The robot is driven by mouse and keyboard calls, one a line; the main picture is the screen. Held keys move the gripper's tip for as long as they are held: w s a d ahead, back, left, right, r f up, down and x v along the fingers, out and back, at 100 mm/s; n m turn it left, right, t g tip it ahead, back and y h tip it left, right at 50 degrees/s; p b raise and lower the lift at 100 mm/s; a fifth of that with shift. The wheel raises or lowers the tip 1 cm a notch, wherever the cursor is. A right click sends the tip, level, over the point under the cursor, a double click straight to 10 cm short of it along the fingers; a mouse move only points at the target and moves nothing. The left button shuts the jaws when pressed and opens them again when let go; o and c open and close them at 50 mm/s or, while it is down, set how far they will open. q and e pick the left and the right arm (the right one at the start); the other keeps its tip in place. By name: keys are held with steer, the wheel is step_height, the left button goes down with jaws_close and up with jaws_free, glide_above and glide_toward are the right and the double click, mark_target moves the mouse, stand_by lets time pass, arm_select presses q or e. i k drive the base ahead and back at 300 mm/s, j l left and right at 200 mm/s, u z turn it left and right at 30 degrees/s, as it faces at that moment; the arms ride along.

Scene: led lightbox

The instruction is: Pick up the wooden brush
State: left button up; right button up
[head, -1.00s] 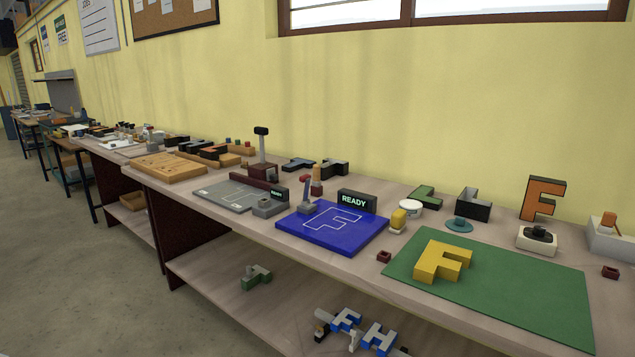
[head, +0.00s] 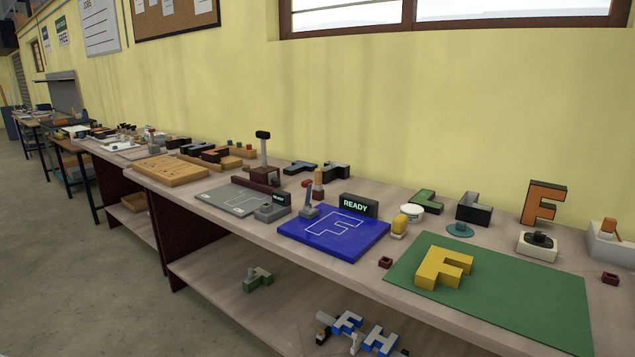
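I cannot make out the wooden brush for certain. A small upright orange-brown wooden piece with a dark red base (head: 318,184) stands behind the blue pad on the bench. Another orange-brown wooden piece (head: 609,226) sits in a pale box (head: 606,243) at the far right edge. Either could be the brush; they are too small to tell. Neither of my grippers is in view.
The long bench holds a blue pad (head: 318,245) with an F outline, a READY sign (head: 358,205), a yellow letter F (head: 442,267) on a green mat (head: 530,300), and a black-knobbed white block (head: 537,246). Letter pieces (head: 362,333) lie on the lower shelf.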

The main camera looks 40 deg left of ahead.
mark_target(318, 185)
steer(key=j, duration=0.55)
steer(key=k+j, duration=0.1)
steer(key=j, duration=0.45)
steer(key=k+j, duration=0.1)
steer(key=j, duration=0.4)
steer(key=i+z, duration=0.05)
